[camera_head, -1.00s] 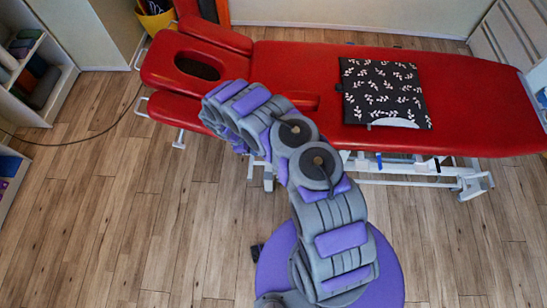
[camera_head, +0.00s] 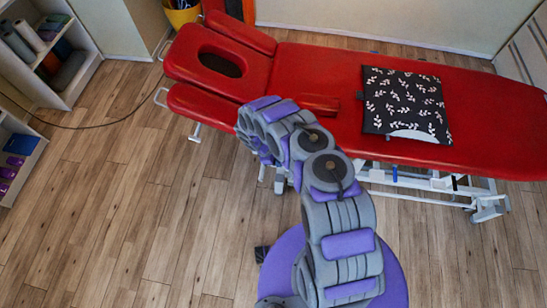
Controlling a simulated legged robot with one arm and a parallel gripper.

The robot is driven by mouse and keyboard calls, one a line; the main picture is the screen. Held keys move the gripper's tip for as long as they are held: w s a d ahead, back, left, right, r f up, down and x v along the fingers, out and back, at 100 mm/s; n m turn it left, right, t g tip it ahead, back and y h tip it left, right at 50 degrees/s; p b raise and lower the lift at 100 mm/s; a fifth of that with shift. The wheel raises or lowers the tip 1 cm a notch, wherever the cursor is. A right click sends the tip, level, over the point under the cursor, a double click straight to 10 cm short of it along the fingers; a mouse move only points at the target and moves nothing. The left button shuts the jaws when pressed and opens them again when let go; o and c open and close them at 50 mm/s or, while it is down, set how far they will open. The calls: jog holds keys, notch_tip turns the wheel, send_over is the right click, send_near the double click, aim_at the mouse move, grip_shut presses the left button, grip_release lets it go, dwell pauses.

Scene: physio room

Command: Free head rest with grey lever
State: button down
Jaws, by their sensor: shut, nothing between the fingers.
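The red treatment table lies across the upper picture, with its head rest (camera_head: 190,70) at the left end. The head rest has a dark oval face hole and a padded side piece on either side. A pale metal part (camera_head: 195,133) hangs below the near side piece; I cannot tell whether it is the grey lever. My grey and purple arm rises from the bottom and bends left toward the table's near edge, just right of the head rest. Its far end hides my gripper, and no fingers show.
A black leaf-patterned cushion (camera_head: 405,104) lies on the table. A purple round stool (camera_head: 390,280) stands under my arm. Shelves (camera_head: 50,45) are at left, a yellow bucket (camera_head: 182,17) behind the head rest. A dark cable (camera_head: 95,125) crosses the floor; the wooden floor at lower left is clear.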

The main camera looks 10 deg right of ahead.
jog(key=shift+s+d+r, duration=0.15)
jog(key=shift+s+d, duration=0.05)
jog(key=shift+d, duration=0.5)
jog(key=shift+s+d+r, duration=0.1)
jog(key=shift+s+d, duration=0.05)
jog(key=shift+d, duration=0.5)
jog(key=shift+s+d+r, duration=0.15)
jog(key=shift+s+d, duration=0.05)
jog(key=shift+d, duration=0.5)
jog(key=shift+a, duration=0.2)
